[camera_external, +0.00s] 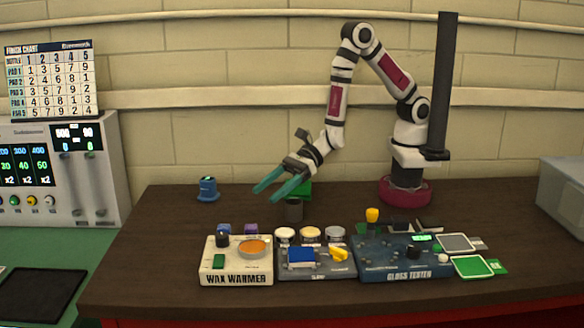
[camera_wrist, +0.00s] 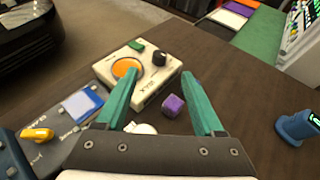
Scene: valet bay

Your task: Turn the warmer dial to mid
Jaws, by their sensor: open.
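The wax warmer (camera_external: 237,267) is a cream box at the front left of the brown table. It has a black dial (camera_external: 222,240) at its back left, an orange round pan (camera_external: 253,247) and a green switch (camera_external: 218,261). In the wrist view the warmer (camera_wrist: 148,95) lies beyond my fingers, with the dial (camera_wrist: 160,58) at its far right corner. My gripper (camera_external: 268,190) has teal fingers and is open and empty, above and behind the warmer. It also shows in the wrist view (camera_wrist: 160,95). The dial's pointer is too small to read.
A purple block (camera_wrist: 173,106) sits on the table behind the warmer. A tray with a blue pad (camera_external: 301,256) and the gloss tester (camera_external: 408,270) stand to the warmer's right. A blue bottle (camera_external: 208,189) stands farther back left. The table's left part is clear.

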